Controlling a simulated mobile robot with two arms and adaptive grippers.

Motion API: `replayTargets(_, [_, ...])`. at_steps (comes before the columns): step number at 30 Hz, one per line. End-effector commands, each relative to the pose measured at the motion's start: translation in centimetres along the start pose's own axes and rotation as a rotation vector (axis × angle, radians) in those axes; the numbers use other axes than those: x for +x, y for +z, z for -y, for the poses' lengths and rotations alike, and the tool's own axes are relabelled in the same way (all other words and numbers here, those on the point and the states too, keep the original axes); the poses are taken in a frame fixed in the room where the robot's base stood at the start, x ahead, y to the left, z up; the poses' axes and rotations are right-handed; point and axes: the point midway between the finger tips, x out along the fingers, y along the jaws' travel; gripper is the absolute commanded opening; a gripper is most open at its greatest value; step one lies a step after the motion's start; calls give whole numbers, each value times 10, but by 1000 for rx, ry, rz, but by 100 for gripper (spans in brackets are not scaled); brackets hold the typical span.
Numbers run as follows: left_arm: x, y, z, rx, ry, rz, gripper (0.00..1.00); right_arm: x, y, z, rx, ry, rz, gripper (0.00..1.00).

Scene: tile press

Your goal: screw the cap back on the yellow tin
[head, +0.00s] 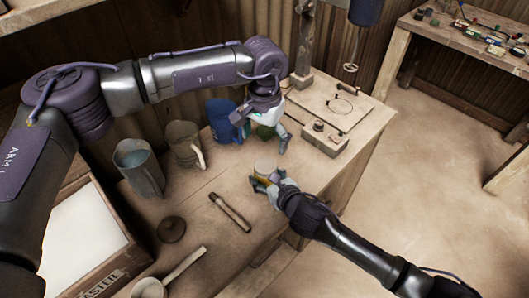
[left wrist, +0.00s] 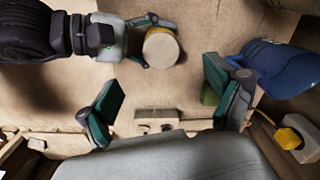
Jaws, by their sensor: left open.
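The yellow tin (head: 265,167) stands on the workbench, with a pale round top and a yellow side; it also shows from above in the left wrist view (left wrist: 160,48). I cannot tell whether that pale top is the cap or the tin itself. My right gripper (head: 270,183) has its fingers on the side of the tin, and they also show in the left wrist view (left wrist: 146,40). My left gripper (head: 264,130) is open and empty, above the bench and apart from the tin, a little behind it in the head view. Its spread fingers show in the left wrist view (left wrist: 160,88).
A blue mug (head: 219,119), a brown mug (head: 183,143) and a grey mug (head: 139,168) stand along the back. A dark round lid (head: 171,229), a wooden-handled tool (head: 230,211) and a ladle (head: 183,264) lie in front. A press base (head: 335,104) stands behind right.

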Motion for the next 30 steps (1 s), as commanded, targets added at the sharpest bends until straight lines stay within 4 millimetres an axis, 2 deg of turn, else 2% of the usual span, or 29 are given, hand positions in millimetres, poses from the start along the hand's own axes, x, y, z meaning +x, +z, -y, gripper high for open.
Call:
replayTargets(1, [-9,0,0,0,0,-2,92,0,-2,0,0,0,-3,0])
replayTargets(6, [-26,0,0,0,-1,0,92,0,-2,0,0,0,-3,0])
replayTargets(17, [-30,0,0,0,0,0,92,0,-2,0,0,0,-3,0])
replayTargets(18, [-30,0,0,0,0,1,92,0,-2,0,0,0,-3,71])
replayTargets(22, [-30,0,0,0,0,1,92,0,-1,0,0,0,-2,93])
replayTargets(30, [-30,0,0,0,0,1,92,0,0,0,0,0,-1,94])
